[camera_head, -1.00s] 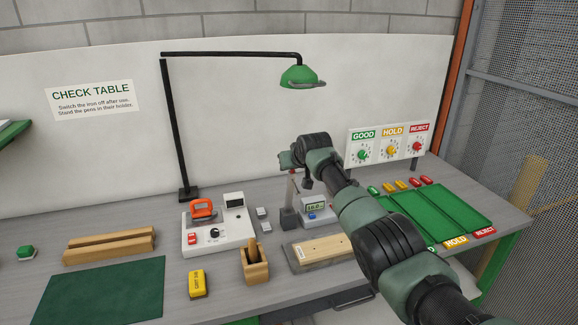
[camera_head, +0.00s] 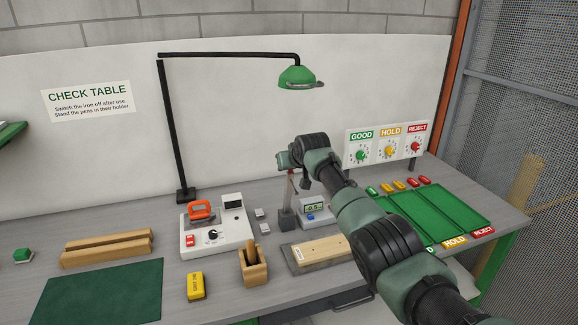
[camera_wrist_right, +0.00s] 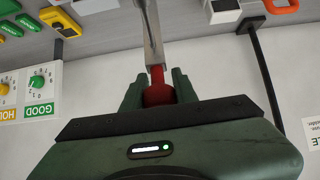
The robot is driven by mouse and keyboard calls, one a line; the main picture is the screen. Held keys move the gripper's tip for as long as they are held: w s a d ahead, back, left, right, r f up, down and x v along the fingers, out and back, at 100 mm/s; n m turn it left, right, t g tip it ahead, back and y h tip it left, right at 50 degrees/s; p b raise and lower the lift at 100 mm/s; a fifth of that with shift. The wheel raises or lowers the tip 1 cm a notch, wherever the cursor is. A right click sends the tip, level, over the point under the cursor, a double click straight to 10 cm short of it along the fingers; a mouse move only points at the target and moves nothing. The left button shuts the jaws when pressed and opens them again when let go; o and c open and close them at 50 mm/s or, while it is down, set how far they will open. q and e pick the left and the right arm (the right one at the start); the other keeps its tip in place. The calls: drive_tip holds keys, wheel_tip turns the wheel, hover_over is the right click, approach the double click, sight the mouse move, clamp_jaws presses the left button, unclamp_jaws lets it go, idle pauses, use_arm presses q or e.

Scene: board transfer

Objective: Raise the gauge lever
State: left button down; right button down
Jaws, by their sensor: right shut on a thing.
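The gauge stands towards the back right of the bench, with a dark base block (camera_head: 287,220) and a small digital readout (camera_head: 314,207) beside it. Its metal lever (camera_wrist_right: 152,35) ends in a red knob (camera_wrist_right: 158,92). My right gripper (camera_wrist_right: 158,78) is shut on the red knob, one finger on each side. In the head view my right gripper (camera_head: 290,168) is above the base, with the lever rising to it; my wrist partly hides this spot. The readout digits are too small to read surely. My left gripper is not in view.
A wooden board (camera_head: 322,249) lies in front of the gauge. A soldering station (camera_head: 216,236) and a pen holder (camera_head: 252,268) stand to the left. Green trays (camera_head: 437,213) and the GOOD/HOLD/REJECT panel (camera_head: 387,147) are at the right. A lamp (camera_head: 297,77) hangs above.

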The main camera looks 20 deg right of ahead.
drive_tip(key=shift+s+f, duration=0.1)
drive_tip(key=shift+f, duration=0.35)
drive_tip(key=c, duration=1.3)
unclamp_jaws()
drive_tip(key=shift+c, duration=0.2)
drive_tip(key=shift+o, duration=1.1)
drive_tip(key=shift+w+f, duration=0.1)
drive_tip(key=shift+w, duration=0.35)
drive_tip(key=shift+s+r, duration=0.3)
drive_tip(key=shift+r, duration=0.1)
drive_tip(key=shift+v, duration=0.85)
drive_tip(key=shift+b+v, duration=0.95)
drive_tip(key=shift+v, duration=1.65)
